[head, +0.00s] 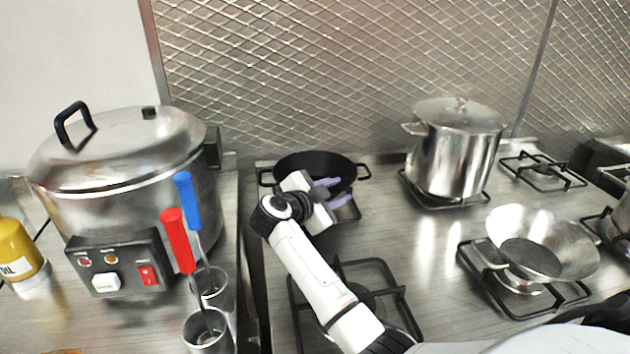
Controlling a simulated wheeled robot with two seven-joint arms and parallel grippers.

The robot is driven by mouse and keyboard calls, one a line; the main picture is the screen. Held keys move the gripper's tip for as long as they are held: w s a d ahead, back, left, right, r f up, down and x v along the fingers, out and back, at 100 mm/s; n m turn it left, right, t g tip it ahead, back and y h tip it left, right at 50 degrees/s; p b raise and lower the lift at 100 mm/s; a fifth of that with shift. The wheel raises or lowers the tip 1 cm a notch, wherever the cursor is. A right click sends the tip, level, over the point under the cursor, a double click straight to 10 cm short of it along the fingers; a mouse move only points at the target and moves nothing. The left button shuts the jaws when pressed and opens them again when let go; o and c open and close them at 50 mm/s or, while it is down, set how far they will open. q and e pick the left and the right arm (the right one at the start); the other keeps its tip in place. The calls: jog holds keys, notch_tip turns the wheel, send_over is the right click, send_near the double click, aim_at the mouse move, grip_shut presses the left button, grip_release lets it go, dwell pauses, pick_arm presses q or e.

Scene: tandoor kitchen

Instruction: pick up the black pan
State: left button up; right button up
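The black pan (312,162) sits on the back burner near the mesh wall, with a small loop handle on each side. My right gripper (335,191) is over the near right part of the pan and hides some of its front rim. Its two purple-grey fingers point right and stand apart, with nothing clearly between them. I cannot tell whether they touch the pan. My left gripper is not in view.
A large rice cooker (140,150) stands at left, with red- and blue-handled tools in metal cups (207,325) beside it. A lidded steel pot (456,150) and a steel wok (543,245) occupy burners at right. An empty burner grate (385,268) lies in front.

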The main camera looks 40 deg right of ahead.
jog(key=shift+x, duration=1)
grip_shut()
jog(key=shift+a+f, duration=0.1)
jog(key=shift+f, duration=0.1)
dwell(0.4)
jog(key=shift+r, duration=0.2)
